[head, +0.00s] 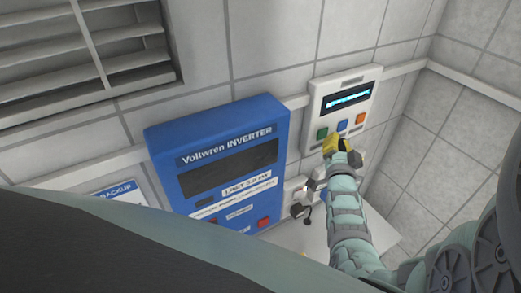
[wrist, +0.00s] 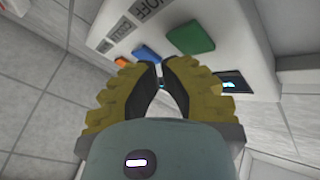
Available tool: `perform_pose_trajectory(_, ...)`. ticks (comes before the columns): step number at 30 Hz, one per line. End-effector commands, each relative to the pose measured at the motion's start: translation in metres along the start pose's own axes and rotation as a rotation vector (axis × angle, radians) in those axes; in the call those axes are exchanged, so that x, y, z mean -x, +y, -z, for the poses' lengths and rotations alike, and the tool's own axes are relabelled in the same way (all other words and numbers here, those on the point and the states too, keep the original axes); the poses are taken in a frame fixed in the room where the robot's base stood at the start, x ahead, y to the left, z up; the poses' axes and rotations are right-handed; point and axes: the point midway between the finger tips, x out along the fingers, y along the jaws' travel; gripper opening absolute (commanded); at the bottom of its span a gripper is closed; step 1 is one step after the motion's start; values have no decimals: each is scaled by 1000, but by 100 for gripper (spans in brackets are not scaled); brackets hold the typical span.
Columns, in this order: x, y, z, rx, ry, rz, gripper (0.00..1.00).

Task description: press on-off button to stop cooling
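A white wall controller (head: 318,100) has a lit display (head: 347,98) above a row of green, blue and orange buttons. The green button (head: 322,134) also shows large in the wrist view (wrist: 191,37), beside a label ending in "OFF" (wrist: 145,8). The blue button (head: 342,126) is in the middle, and in the wrist view (wrist: 147,54) it lies just beyond my fingertips. The orange button (head: 360,118) is at the right end. My gripper (wrist: 159,72), with yellow fingers brought together and nothing between them, is just below the buttons. Contact cannot be told.
A blue Voltwren inverter (head: 160,146) is on the wall left of the controller. A vent grille (head: 90,45) is at upper left. Small wall fittings (head: 297,208) sit below the controller, close to my arm. A side wall (head: 450,140) stands to the right.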

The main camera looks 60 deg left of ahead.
Motion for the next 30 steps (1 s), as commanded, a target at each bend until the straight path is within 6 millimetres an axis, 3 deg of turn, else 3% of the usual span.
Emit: perform_pose_trajectory(30,-7,-3,-4,0,0,-1,0)
